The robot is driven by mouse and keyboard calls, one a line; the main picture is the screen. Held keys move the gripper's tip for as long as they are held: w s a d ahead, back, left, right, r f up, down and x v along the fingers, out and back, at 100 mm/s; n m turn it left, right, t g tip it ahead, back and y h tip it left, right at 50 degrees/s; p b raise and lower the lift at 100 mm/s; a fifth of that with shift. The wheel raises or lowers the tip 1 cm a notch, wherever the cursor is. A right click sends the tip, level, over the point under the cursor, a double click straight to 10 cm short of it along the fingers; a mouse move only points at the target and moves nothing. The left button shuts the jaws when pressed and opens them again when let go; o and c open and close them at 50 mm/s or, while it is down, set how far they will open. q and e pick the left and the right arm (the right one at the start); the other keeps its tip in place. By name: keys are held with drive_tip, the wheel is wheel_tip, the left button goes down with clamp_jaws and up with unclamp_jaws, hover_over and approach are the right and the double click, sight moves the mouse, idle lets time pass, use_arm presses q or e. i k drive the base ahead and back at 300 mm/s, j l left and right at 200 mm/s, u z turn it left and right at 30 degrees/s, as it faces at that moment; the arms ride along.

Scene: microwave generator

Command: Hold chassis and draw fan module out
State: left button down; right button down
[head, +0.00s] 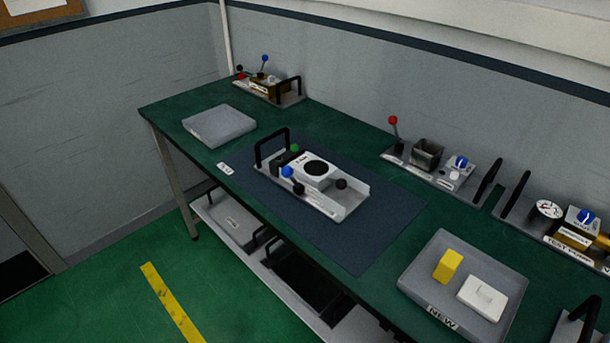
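The chassis (348,205) is a light metal tray on the dark blue mat (390,228) in the middle of the green bench. It has a black handle (271,147) at its left end. The fan module (307,171) is a white block with a round black top opening, seated in the chassis. Blue, green and black knobs stand around it. Neither gripper shows in the head view, and nothing touches the chassis.
An empty grey tray (219,126) lies at the left. A grey tray marked NEW (462,253) holds a yellow block (448,266) and a white part (482,297). Fixtures with levers, handles and a gauge (548,209) line the back edge.

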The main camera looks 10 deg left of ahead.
sight(315, 172)
drive_tip(key=j+z, duration=0.15)
drive_tip(key=z, duration=0.35)
drive_tip(key=i+j+z, duration=0.15)
drive_tip(key=j+z, duration=0.2)
drive_tip(key=j, duration=0.45)
drive_tip(key=j+z, duration=0.35)
drive_tip(key=j, duration=1.55)
drive_tip(key=i, duration=0.05)
